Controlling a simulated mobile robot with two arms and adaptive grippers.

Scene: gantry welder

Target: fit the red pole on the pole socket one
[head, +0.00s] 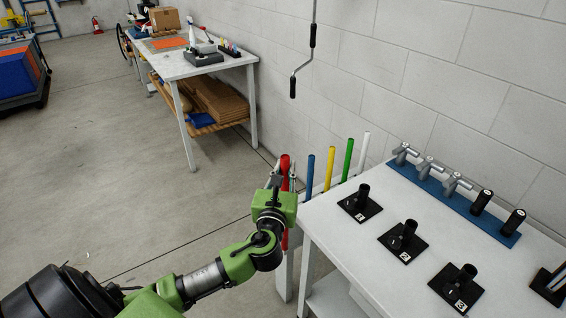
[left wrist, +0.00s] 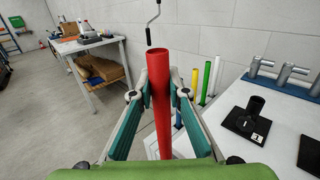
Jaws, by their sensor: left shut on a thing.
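My left gripper (head: 279,178) is shut on the red pole (head: 285,164) near its upper part. The pole stands roughly upright, left of the table, and its lower part is partly hidden by my arm. In the left wrist view the red pole (left wrist: 161,95) sits between the fingers (left wrist: 159,88), with its open top end showing. Pole socket one (head: 361,202) is a black tube on a square base labelled 1, at the near-left part of the white table (head: 330,225). It also shows in the left wrist view (left wrist: 248,120). My right gripper is not in view.
A crank (head: 293,85) hangs above.

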